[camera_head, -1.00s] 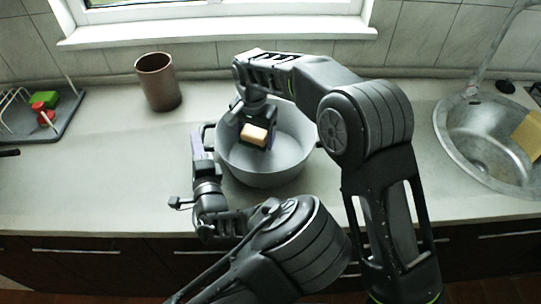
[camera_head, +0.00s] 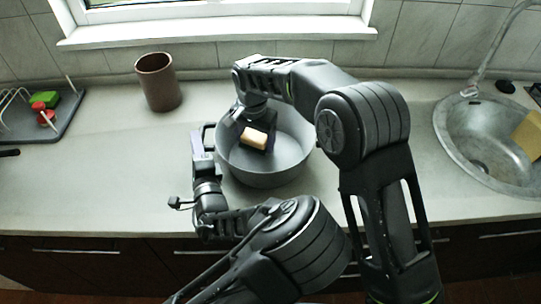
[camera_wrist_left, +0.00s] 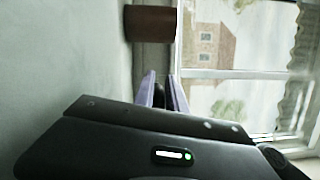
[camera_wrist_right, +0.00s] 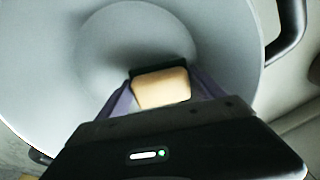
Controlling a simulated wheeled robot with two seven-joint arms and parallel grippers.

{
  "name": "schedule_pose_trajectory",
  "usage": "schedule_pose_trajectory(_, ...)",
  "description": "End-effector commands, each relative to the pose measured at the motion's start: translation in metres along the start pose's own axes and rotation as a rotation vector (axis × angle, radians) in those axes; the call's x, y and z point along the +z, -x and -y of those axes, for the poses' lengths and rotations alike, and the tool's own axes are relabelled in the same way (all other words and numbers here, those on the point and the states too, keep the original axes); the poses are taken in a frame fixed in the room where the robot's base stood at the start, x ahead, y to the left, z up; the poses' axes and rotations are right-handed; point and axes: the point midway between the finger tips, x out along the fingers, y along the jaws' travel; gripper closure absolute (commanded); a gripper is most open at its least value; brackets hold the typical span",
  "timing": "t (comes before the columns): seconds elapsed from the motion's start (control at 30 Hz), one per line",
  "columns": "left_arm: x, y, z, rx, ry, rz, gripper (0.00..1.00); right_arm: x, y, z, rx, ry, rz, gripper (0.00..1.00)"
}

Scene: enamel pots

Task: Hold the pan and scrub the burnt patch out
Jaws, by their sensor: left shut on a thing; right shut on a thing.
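The pan is a wide grey pot (camera_head: 262,177) on the counter, and its inside fills much of the right wrist view (camera_wrist_right: 65,105). My left gripper (camera_head: 207,138) is at the pan's left side, shut on its dark handle (camera_wrist_left: 161,92). My right gripper (camera_wrist_right: 160,88) reaches down into the pan and is shut on a tan sponge (camera_head: 254,138) with a dark side. The sponge also shows between the fingers in the right wrist view (camera_wrist_right: 160,90). It is low in the pan; whether it touches the bottom is unclear. I cannot make out a burnt patch.
A brown cup (camera_head: 158,82) stands behind and left of the pan. A dish rack (camera_head: 62,128) with green and red items is at the far left. A metal sink (camera_head: 470,140) with a yellowish item (camera_head: 528,135) is at the right.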

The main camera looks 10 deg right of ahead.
Motion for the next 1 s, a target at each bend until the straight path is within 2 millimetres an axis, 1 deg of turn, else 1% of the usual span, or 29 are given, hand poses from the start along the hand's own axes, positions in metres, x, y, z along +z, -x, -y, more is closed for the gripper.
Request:
schedule_pose_trajectory(0.03, 0.001, 0.001, -0.003, 0.007, -0.003, 0.001, 1.0, 0.0, -0.002, 0.0, 0.001, 0.0, 0.0, 0.67)
schedule_pose_trajectory(1.0, -0.002, 0.001, -0.001, 0.005, 0.002, -0.002, 1.0, 0.005, -0.028, -0.002, 0.005, 0.003, 0.002, 0.67)
